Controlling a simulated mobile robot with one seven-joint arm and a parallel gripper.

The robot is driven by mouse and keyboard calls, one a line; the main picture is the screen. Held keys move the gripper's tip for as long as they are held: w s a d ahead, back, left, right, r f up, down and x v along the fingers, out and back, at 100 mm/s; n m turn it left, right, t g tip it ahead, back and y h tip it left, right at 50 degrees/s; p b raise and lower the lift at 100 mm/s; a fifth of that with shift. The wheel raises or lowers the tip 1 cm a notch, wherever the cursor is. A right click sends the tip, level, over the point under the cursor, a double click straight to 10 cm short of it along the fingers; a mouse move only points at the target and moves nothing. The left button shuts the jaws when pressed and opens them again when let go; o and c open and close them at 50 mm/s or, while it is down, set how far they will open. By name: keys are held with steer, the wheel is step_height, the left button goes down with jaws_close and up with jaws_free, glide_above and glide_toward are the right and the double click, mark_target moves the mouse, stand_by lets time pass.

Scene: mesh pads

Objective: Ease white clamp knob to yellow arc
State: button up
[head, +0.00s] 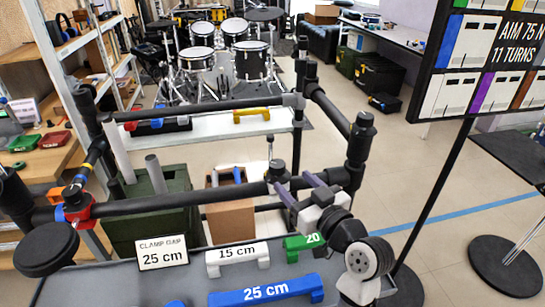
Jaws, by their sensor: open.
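My gripper (290,184) is at the middle right of the head view, with its two purple fingers apart and pointing up and left at the rack's front bar. The fingertips are close to a dark clamp (278,168) on that bar; whether they touch it I cannot tell. No white knob or yellow arc can be made out at this clamp; my gripper may hide part of it. A red clamp (76,210) sits on the bar's left end, with small orange, blue and yellow parts around it.
The black drum rack's front bar (165,204) crosses the view. On the grey tray are a "CLAMP GAP 25 cm" card (162,254), a white 15 cm bar (237,257), a blue 25 cm bar (266,292) and a green block (304,244). A sign (478,55) reads "AIM 75 N 11 TURNS".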

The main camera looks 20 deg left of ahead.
mark_target(272, 160)
steer(key=p+x, duration=0.2)
steer(key=x, duration=0.8)
